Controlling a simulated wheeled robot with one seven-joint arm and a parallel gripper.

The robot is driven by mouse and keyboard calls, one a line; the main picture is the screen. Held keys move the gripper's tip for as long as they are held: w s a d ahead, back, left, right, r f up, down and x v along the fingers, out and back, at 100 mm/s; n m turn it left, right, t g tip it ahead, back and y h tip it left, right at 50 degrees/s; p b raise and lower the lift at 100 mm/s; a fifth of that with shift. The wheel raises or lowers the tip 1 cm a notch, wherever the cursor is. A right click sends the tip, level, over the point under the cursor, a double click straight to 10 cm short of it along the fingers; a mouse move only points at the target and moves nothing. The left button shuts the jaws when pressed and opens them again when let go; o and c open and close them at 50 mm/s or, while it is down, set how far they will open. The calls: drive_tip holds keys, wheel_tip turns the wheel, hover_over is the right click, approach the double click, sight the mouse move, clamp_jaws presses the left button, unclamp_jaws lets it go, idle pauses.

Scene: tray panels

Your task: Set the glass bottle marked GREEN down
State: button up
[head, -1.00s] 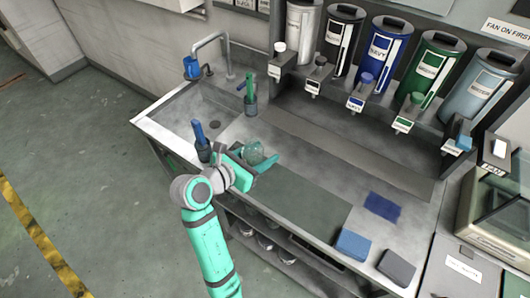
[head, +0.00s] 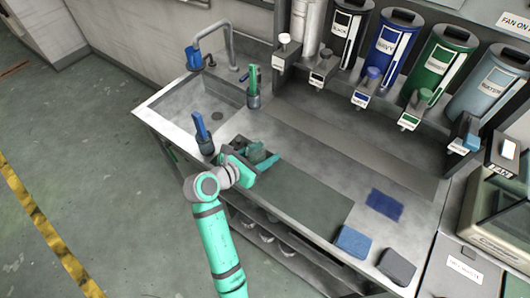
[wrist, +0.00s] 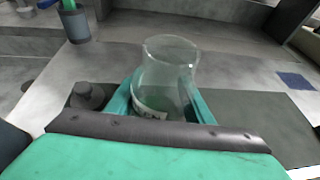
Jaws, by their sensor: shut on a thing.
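The glass bottle (wrist: 168,72) is clear, with a greenish lower part and a partly hidden white label on which only the last letters, like "EN", show. It stands upright between the two teal fingers of my gripper (wrist: 165,100), which is shut on it. In the head view the bottle (head: 255,150) is mostly hidden by my gripper (head: 262,158), at the left end of the dark green mat (head: 305,195) on the counter. I cannot tell whether the bottle's base touches the mat.
A dark cup with a blue-handled tool (head: 203,140) stands close left of my gripper. Another cup holds a green-handled tool (head: 252,90) by the sink (head: 205,105). A navy cloth (head: 384,205) and two pads (head: 353,242) lie to the right. Labelled dispensers (head: 395,48) line the back. The mat's right part is clear.

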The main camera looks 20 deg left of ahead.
drive_tip(key=shift+f, duration=0.1)
drive_tip(key=o, duration=1.4)
drive_tip(key=shift+a, duration=0.1)
drive_tip(key=shift+s, duration=0.1)
drive_tip(key=v, duration=1.1)
drive_tip(key=shift+a, duration=0.1)
drive_tip(key=shift+s, duration=0.2)
drive_tip(key=shift+s+a+r, duration=0.2)
drive_tip(key=shift+s, duration=0.05)
drive_tip(key=shift+d, duration=0.1)
